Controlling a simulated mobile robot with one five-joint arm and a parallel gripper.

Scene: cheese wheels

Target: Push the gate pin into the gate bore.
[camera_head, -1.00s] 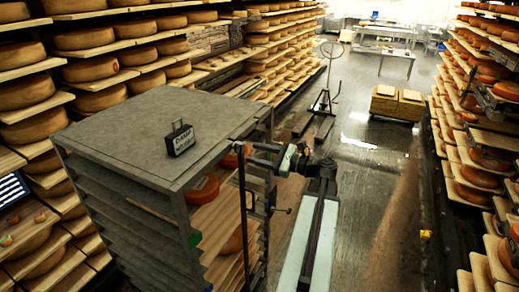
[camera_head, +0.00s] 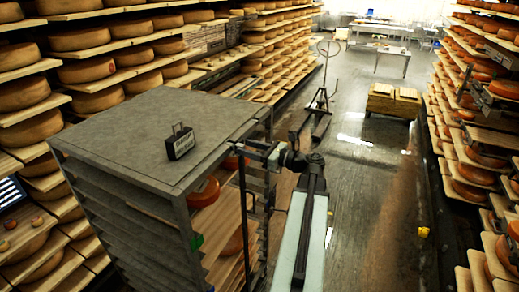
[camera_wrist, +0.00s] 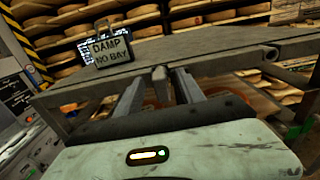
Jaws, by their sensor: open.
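The gate is a dark upright bar (camera_head: 243,215) at the front right edge of the grey rack (camera_head: 110,150). My gripper (camera_head: 250,147) is at the top of this bar, just below the rack's top. In the wrist view my gripper (camera_wrist: 159,92) is open, its two grey fingers pointing at the rack's top edge. A small grey block (camera_wrist: 160,76) shows between the fingers, apart from both; I cannot tell whether it is the gate pin. The gate bore cannot be made out.
A sign reading DAMP NO BAY (camera_wrist: 111,50) stands on the rack's top. An orange cheese wheel (camera_head: 204,193) sits inside the rack. Shelves of cheese line both sides. A pallet truck (camera_head: 321,105) and a low wooden cart (camera_head: 394,101) stand on the aisle floor.

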